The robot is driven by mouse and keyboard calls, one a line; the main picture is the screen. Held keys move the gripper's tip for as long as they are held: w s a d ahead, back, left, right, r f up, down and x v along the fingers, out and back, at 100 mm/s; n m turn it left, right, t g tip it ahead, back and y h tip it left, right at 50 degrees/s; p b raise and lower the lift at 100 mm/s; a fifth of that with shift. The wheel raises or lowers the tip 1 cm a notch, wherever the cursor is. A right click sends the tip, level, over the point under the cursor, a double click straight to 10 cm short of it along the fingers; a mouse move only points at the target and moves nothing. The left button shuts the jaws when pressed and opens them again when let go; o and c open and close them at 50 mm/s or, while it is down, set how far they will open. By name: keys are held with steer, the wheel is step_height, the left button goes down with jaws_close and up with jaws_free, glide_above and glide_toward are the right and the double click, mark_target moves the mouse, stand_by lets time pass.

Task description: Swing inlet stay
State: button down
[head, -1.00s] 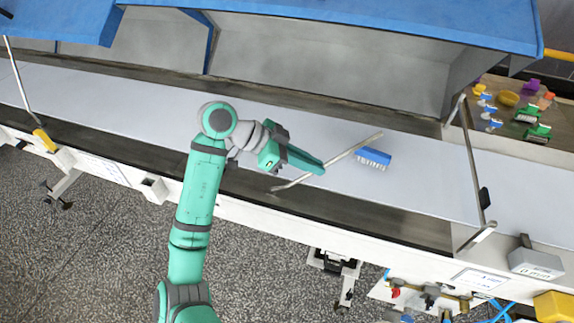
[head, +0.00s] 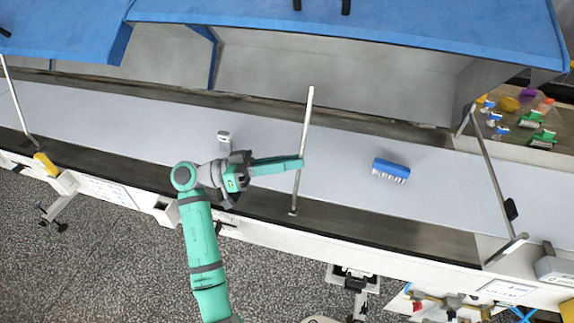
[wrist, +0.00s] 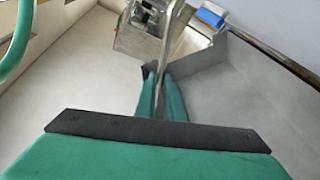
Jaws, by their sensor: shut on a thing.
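A thin grey metal stay (head: 306,125) stands across the picture in the head view, its lower end at the front edge of the channel and its upper end free near the opening under the blue hood. My gripper (head: 300,163) is shut on it around the middle of its length, reaching in from the left. In the wrist view the stay (wrist: 174,45) runs up from between my green fingers (wrist: 162,92). The fingers hide part of it there.
A small grey fitting (head: 224,138) is behind my wrist. Other rods stand at left (head: 20,100) and right (head: 490,170). The blue hood (head: 400,30) overhangs the back.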

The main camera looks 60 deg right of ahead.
steer(key=shift+w+a+f+n+g+h, duration=0.15)
steer(key=shift+w+f+n+g+h, duration=0.2)
steer(key=shift+w+g, duration=0.3)
steer(key=shift+w, duration=0.15)
steer(key=c, duration=1.8)
jaws_free()
steer(key=shift+r, duration=0.1)
steer(key=shift+c, duration=0.2)
steer(key=v, duration=0.7)
steer(key=shift+w+a, duration=0.2)
steer(key=shift+w, duration=0.05)
